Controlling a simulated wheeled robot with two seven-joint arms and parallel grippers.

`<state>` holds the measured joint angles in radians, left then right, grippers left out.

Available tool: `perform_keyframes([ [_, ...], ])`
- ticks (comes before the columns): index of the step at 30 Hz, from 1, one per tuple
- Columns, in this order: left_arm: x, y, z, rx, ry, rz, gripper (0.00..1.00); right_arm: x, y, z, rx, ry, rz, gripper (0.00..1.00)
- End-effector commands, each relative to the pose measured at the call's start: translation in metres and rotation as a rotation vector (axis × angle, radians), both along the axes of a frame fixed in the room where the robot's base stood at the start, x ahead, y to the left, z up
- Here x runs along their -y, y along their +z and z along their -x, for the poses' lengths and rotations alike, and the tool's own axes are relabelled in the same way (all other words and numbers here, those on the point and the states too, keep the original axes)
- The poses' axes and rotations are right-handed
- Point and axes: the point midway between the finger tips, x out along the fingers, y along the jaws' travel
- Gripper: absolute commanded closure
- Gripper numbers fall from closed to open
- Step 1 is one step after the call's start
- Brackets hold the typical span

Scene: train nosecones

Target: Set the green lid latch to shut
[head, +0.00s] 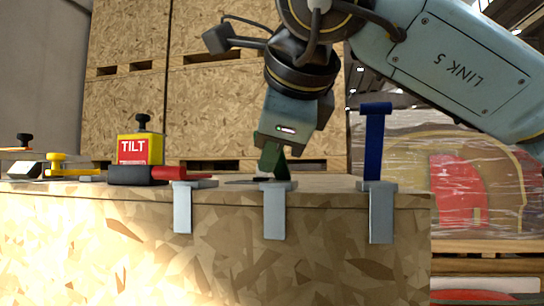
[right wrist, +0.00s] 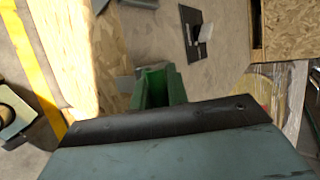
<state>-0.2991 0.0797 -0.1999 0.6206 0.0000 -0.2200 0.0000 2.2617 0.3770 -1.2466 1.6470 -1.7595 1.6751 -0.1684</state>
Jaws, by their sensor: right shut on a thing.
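The green lid latch (head: 271,160) stands up, slightly tilted, from its grey bracket (head: 275,212) on the front edge of the wooden crate (head: 330,235). My right gripper (head: 276,144) comes down from above and is shut on the latch's upper part. In the right wrist view, the green latch (right wrist: 153,88) shows just beyond the dark edge of my gripper; the grip itself is mostly hidden. My left gripper is not in view.
A blue latch (head: 375,145) stands upright to the right. A red latch (head: 180,172) lies flat to the left. A yellow box marked TILT (head: 138,149) and a yellow-handled piece (head: 62,165) are further left. Large wooden crates (head: 125,45) stand behind.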

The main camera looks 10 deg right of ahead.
Motion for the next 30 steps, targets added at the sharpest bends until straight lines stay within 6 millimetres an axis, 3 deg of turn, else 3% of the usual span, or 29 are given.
perform_keyframes([
  [11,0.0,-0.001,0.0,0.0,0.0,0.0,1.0,0.0,0.0,0.0,0.004,-0.001,0.004,1.0],
  [12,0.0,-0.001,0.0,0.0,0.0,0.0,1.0,0.0,0.0,0.0,0.004,-0.001,0.002,0.8],
  [16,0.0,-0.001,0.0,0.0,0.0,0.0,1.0,0.0,0.0,0.0,0.004,-0.001,0.002,0.63],
  [26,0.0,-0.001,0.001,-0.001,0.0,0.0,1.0,0.0,0.001,0.002,0.004,0.0,0.001,0.62],
  [30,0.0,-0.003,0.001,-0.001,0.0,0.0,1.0,0.002,0.01,0.014,0.005,0.001,0.0,0.62],
])
